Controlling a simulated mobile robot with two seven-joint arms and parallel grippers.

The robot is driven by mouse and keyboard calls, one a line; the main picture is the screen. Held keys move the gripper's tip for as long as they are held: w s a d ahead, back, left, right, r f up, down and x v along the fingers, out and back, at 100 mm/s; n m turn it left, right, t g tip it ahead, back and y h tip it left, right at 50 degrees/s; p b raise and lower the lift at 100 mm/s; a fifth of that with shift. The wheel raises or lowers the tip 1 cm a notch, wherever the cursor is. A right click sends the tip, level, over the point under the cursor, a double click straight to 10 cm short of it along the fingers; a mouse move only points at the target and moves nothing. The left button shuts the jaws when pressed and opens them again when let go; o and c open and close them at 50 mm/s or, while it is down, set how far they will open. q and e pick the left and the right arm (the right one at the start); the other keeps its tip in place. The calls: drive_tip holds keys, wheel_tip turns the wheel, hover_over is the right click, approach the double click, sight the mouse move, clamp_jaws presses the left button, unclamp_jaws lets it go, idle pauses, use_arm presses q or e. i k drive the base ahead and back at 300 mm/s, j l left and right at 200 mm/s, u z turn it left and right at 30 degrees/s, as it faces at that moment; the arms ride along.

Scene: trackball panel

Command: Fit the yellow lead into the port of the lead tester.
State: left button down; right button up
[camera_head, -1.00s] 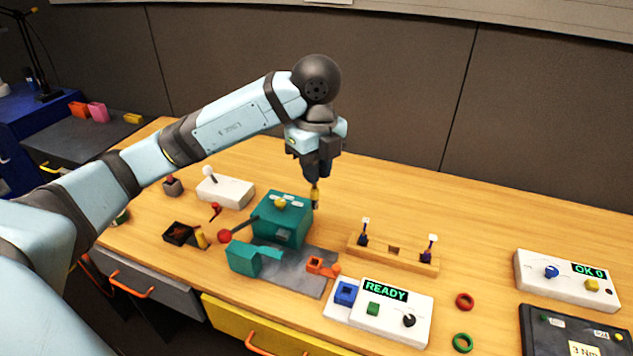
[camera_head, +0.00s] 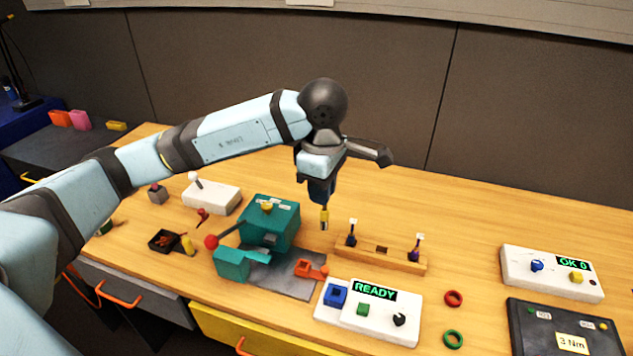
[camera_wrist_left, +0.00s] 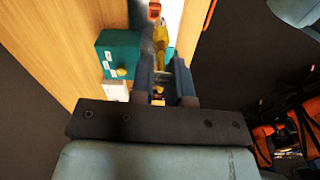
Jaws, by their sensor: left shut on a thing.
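My left gripper (camera_head: 322,198) is shut on the yellow lead (camera_head: 324,218) and holds it pointing down, left of the wooden rack (camera_head: 395,262). In the left wrist view, the yellow lead (camera_wrist_left: 162,42) shows between the fingers of the gripper (camera_wrist_left: 163,72). A white box with a READY display (camera_head: 372,318) stands in front and to the right; it carries a blue block with a dark opening (camera_head: 335,295), a green button and a black knob. It looks like the lead tester, but no label names it. Its blue block is apart from the lead. My right gripper is not in view.
The rack holds two dark leads with white tops and has an empty middle slot. A teal machine (camera_head: 268,225) on a grey plate stands left of the lead. A white OK 0 box (camera_head: 550,275) and a dark torque panel (camera_head: 560,330) are at right.

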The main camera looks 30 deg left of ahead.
sight(338, 306)
drive_tip(key=j+z, duration=0.2)
drive_tip(key=z, duration=0.2)
drive_tip(key=k+j+z, duration=0.1)
drive_tip(key=z, duration=0.3)
drive_tip(key=k+j+z, duration=0.1)
drive_tip(key=j+z, duration=0.25)
drive_tip(key=k+j+z, duration=0.35)
drive_tip(key=k+j, duration=0.5)
drive_tip(key=i+j, duration=0.1)
drive_tip(key=i, duration=0.2)
